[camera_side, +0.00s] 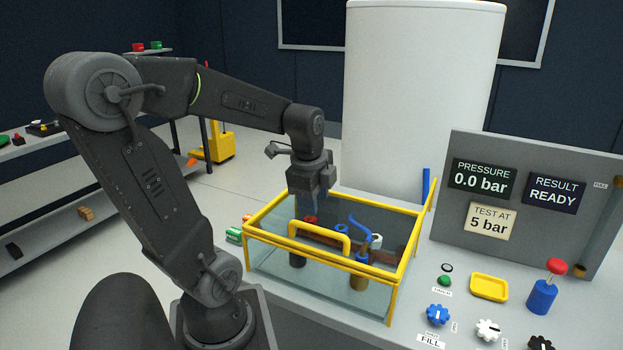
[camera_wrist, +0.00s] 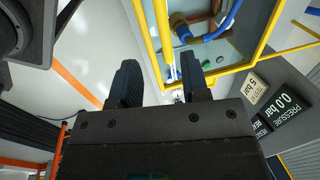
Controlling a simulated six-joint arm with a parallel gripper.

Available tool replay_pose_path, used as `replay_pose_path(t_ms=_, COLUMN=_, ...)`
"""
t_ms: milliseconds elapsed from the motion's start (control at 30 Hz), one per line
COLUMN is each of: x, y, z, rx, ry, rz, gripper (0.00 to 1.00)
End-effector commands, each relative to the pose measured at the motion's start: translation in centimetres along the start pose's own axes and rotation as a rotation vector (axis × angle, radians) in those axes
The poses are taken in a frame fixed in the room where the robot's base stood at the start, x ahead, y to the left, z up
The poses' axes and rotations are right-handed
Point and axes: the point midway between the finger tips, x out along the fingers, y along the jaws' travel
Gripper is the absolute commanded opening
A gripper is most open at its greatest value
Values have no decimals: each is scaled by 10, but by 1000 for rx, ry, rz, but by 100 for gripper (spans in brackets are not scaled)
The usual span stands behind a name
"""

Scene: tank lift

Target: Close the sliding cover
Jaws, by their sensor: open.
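The glass tank (camera_side: 318,283) has a yellow frame and stands on the bench. A yellow loop handle (camera_side: 320,238) shows at its top, toward the front; I take it to belong to the sliding cover. The clear pane is hard to see, so I cannot tell how far it covers the tank. My gripper (camera_side: 312,197) is open and points down by the tank's back left rim, behind the handle and apart from it. In the wrist view its fingers (camera_wrist: 160,84) are spread with nothing held, and the yellow frame (camera_wrist: 148,38) shows beyond them.
A blue hose (camera_side: 359,229) and a brass fitting (camera_side: 359,277) are in the tank. A tall white cylinder (camera_side: 420,100) stands behind. A panel (camera_side: 535,200) reading 0.0 bar, a yellow tray (camera_side: 489,287), a red-topped blue lever (camera_side: 543,292) and several knobs are at the right.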

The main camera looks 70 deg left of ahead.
Motion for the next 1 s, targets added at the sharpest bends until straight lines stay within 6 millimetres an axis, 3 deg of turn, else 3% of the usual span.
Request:
replay_pose_path(t_ms=100, x=-26, y=-1, z=0, rx=1, ry=1, rz=-5, gripper=42)
replay_pose_path(t_ms=333, x=-53, y=0, z=0, rx=1, ry=0, rz=1, gripper=42)
replay_pose_path(t_ms=1000, x=-57, y=4, z=-7, rx=-24, ry=8, rz=-9, gripper=42)
